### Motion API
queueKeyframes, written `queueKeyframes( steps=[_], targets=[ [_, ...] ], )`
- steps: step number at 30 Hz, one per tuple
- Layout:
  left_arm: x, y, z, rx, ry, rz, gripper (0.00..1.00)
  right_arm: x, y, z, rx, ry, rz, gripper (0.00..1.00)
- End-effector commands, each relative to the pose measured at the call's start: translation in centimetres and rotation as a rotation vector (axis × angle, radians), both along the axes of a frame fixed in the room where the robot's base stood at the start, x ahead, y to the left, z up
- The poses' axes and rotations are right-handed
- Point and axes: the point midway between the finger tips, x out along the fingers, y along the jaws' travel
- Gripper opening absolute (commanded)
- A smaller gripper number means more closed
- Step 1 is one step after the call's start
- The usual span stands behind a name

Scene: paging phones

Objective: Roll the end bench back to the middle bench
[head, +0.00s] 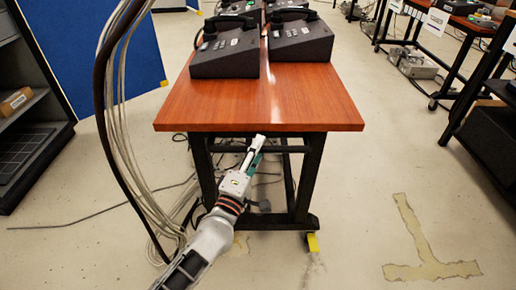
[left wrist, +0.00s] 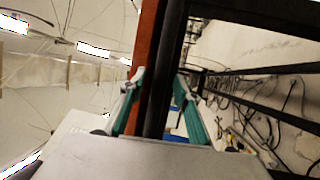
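The near bench (head: 265,115) has a reddish wooden top on a black frame and faces me end-on. More phones show behind its far end, but I cannot make out where another bench begins. My left gripper (head: 257,142) is at the near end, just below the front edge of the top. In the left wrist view my left gripper (left wrist: 158,85) has its teal fingers apart, with the wooden edge (left wrist: 147,45) and a dark frame bar (left wrist: 160,90) showing between them. I cannot tell whether they touch. My right gripper is not in view.
Black desk phones (head: 302,38) stand on the bench top. A yellow-marked caster (head: 312,243) is at the near right leg. Cables (head: 125,140) hang at the left, beside a blue panel (head: 80,40) and dark shelf. The floor right of the bench is clear, with tan tape (head: 430,270).

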Motion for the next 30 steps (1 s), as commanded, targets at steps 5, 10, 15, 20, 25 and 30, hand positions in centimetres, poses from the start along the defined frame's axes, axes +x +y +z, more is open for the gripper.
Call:
queueKeyframes(
  steps=[5,10,15,20,25,30],
  targets=[
    [-2.6,1.2,-0.8,0.000,0.004,0.001,0.32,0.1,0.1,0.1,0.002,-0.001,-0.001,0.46],
    [-5.8,2.6,-1.3,0.002,0.002,0.001,0.32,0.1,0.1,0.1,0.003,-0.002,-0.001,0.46],
    [-8.5,3.7,-1.8,0.003,0.002,0.002,0.32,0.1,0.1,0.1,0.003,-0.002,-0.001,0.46],
    [-9.9,4.3,-2.1,0.003,0.001,0.001,0.32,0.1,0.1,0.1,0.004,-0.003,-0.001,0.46],
    [-10.3,4.5,-2.1,0.002,0.000,0.001,0.32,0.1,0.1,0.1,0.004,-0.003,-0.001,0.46],
    [-10.3,4.4,-2.1,0.002,0.000,0.001,0.32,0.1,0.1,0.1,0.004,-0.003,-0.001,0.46]
  ],
)
